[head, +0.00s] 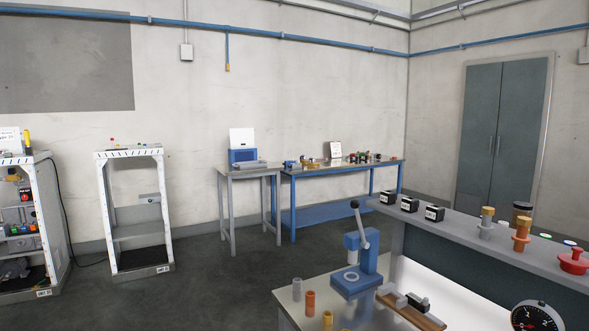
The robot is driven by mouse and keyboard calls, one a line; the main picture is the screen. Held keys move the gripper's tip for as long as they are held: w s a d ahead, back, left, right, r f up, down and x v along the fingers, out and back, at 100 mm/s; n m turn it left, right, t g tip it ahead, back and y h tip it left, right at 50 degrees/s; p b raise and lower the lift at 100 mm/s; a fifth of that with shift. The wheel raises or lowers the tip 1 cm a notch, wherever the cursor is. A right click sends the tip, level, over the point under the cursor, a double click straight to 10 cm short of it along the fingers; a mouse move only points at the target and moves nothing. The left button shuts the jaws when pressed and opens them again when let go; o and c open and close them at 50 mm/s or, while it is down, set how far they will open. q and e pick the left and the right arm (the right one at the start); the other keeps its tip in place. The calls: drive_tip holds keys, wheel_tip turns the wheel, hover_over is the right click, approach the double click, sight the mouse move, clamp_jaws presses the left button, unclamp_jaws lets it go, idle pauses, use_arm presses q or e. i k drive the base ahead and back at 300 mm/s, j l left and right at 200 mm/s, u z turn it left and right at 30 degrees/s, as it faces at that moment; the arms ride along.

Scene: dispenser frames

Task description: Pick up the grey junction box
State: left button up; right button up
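A small grey box (148,199) that could be the junction box sits at the right side inside the white dispenser frame (165,215), above its middle shelf. It is too small for me to be sure what it is. Other grey boxes are fixed high on the wall, one at the back (187,52) and one at the right edge (584,57). The fuller dispenser frame (52,215) at the left edge also holds grey parts, partly cut off by the picture edge. Neither of my grippers is in view.
A near workbench (290,308) with a blue press (357,278) and a raised grey shelf (465,228) fills the lower right. A grey table (228,174) and a blue bench (330,168) stand at the back wall. Dark floor (200,290) is clear before the frames.

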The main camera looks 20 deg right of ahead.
sight(296, 166)
drive_tip(key=i+j+u, duration=0.2)
drive_tip(key=i, duration=0.25)
drive_tip(key=i+j, duration=0.1)
drive_tip(key=i, duration=0.7)
drive_tip(key=i+j, duration=0.15)
drive_tip(key=i, duration=0.65)
drive_tip(key=i+j+z, duration=0.1)
drive_tip(key=i, duration=0.65)
drive_tip(key=i+l+z, duration=0.25)
drive_tip(key=i+z, duration=0.2)
drive_tip(key=i, duration=0.3)
drive_tip(key=i+z, duration=0.5)
drive_tip(key=i, duration=0.25)
drive_tip(key=i+j+z, duration=0.45)
drive_tip(key=i, duration=0.25)
drive_tip(key=i+l+z, duration=0.2)
drive_tip(key=i, duration=0.65)
drive_tip(key=i+j+z, duration=0.2)
drive_tip(key=i, duration=0.65)
drive_tip(key=i+z, duration=0.2)
drive_tip(key=i, duration=0.7)
drive_tip(key=i+u, duration=0.2)
drive_tip(key=i, duration=0.25)
drive_tip(key=i+l+u, duration=0.15)
drive_tip(key=i, duration=0.25)
drive_tip(key=i+l+u, duration=0.2)
drive_tip(key=i, duration=0.25)
